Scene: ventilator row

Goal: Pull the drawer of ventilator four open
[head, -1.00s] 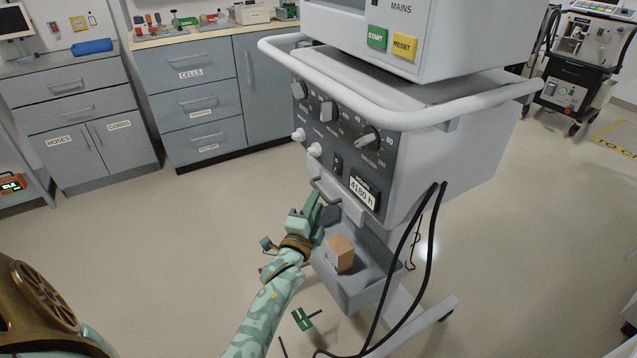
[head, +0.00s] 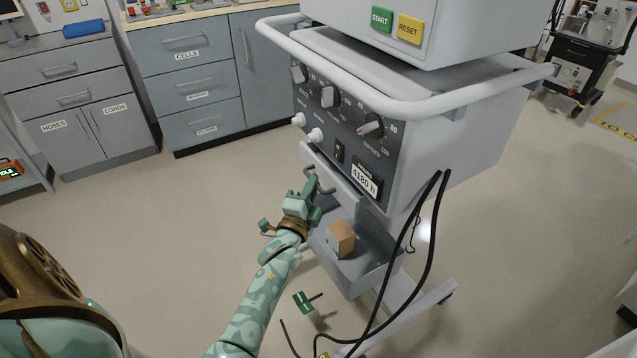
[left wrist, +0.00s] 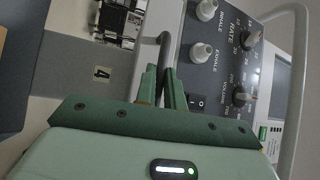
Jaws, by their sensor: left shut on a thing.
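The ventilator (head: 455,150) stands in the middle of the head view, its knobbed control panel (head: 345,110) facing me. Its pale drawer front (head: 352,187) is below that panel and seems to stand a little out from it. My left gripper (head: 312,188) is shut on the drawer's grey handle (head: 309,173). In the left wrist view the handle (left wrist: 164,48) runs between the two green fingers (left wrist: 163,88). A grey surface marked 4 (left wrist: 103,73) shows beside it. The inside of the drawer is hidden. My right gripper is in neither view.
A grey tray (head: 372,275) holding a brown box (head: 340,238) sits under the drawer. Black hoses (head: 432,225) hang at the ventilator's right side. Grey cabinets (head: 195,85) line the back. Open floor (head: 150,240) lies to the left.

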